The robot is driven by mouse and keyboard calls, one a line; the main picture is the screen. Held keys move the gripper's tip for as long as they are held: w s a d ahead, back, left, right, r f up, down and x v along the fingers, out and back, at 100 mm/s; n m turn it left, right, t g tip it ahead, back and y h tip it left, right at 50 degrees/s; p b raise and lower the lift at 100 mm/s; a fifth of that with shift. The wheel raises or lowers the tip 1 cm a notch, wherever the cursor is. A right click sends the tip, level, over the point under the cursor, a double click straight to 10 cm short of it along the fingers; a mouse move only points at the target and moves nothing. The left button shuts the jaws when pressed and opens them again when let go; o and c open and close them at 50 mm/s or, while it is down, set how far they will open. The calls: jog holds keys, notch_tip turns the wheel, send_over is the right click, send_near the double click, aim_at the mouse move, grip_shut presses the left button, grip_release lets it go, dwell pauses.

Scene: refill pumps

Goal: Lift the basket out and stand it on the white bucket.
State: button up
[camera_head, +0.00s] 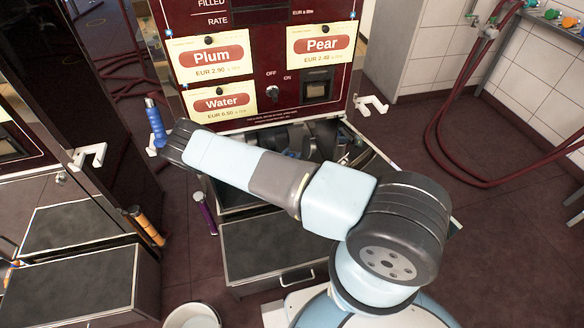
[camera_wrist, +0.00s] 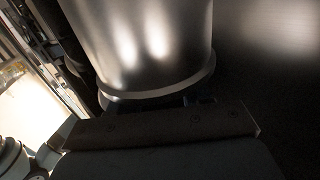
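The white bucket (camera_head: 192,317) stands on the floor at the bottom edge of the head view, left of my base, only its upper part in frame. My arm reaches over the open compartment (camera_head: 233,213) of the pump. My gripper (camera_wrist: 160,128) shows as a dark body at the bottom of the wrist view, its fingertips hidden. Just in front of it is a shiny metal cylinder (camera_wrist: 145,40) with a flared rim. I cannot tell whether this is the basket or its housing, or whether the gripper touches it. No basket is clearly visible in the head view.
The red pump panel (camera_head: 260,100) with Plum, Pear and Water labels rises behind the compartment. A second pump (camera_head: 70,255) stands left, and dark red hoses (camera_head: 435,130) hang right. Floor is free around the bucket.

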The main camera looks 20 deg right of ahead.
jog(key=c, duration=0.7)
jog(key=shift+r, duration=0.1)
notch_tip(320, 180, up, 12)
jog(key=shift+f+v, duration=0.3)
jog(key=shift+v, duration=2.7)
jog(key=shift+f+v, duration=0.35)
jog(key=shift+v, duration=2.65)
jog(key=shift+f+v, duration=0.3)
jog(key=shift+v, duration=2.7)
jog(key=s, duration=1.6)
